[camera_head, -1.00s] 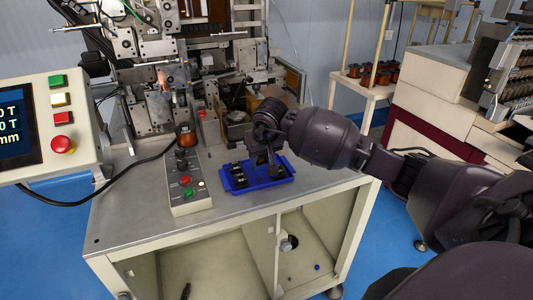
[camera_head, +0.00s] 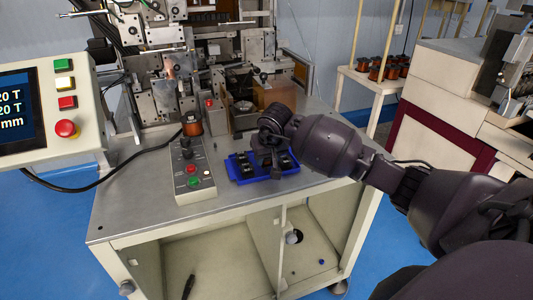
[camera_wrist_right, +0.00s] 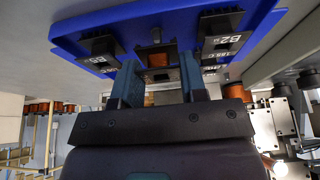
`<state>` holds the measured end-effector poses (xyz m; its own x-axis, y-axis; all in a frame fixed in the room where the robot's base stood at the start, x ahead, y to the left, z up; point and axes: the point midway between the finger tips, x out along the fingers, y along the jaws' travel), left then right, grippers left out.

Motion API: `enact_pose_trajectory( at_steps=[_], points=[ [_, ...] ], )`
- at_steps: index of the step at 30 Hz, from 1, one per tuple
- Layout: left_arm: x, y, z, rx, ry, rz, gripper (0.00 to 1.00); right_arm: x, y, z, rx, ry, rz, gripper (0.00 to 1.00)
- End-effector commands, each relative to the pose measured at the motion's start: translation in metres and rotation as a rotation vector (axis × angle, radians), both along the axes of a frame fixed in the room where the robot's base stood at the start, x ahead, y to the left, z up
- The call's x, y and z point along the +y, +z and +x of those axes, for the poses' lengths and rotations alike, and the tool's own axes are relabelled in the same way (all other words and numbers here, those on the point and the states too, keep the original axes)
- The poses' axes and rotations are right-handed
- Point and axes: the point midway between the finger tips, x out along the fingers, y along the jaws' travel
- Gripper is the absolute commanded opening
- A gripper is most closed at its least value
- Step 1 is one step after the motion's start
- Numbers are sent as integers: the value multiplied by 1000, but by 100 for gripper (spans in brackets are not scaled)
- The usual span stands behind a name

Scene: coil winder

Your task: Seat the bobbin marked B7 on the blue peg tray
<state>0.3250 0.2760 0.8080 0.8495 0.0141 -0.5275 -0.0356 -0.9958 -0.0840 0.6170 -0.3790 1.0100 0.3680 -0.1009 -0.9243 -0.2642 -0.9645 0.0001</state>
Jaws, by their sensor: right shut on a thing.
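The blue peg tray (camera_head: 265,179) lies on the grey bench top, and it fills the top of the right wrist view (camera_wrist_right: 75,40). Dark labelled holders on it appear to read B5 (camera_wrist_right: 100,48) and B2 (camera_wrist_right: 222,42). My right gripper (camera_head: 268,158) is low over the tray's middle in the head view. In the wrist view its two fingers (camera_wrist_right: 158,75) are shut on a bobbin with copper winding (camera_wrist_right: 158,59). I cannot read a B7 mark on it, nor tell whether it rests on a peg. My left gripper is not in view.
The winding machine (camera_head: 165,80) rises at the back. A side table (camera_head: 375,82) holds several bobbins. Bare bench top lies in front of the tray.

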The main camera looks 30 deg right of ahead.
Motion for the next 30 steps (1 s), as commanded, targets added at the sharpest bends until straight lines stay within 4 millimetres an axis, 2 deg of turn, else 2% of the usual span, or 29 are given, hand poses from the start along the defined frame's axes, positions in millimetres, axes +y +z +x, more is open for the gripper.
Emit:
enact_pose_trajectory(
  at_steps=[5,16,30],
  points=[
    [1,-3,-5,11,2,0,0,0,0,0,-1,0,0,14],
    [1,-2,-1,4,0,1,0,0,0,0,-1,0,0,14],
    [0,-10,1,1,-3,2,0,0,-11,0,-1,1,-1,14]
  ],
)
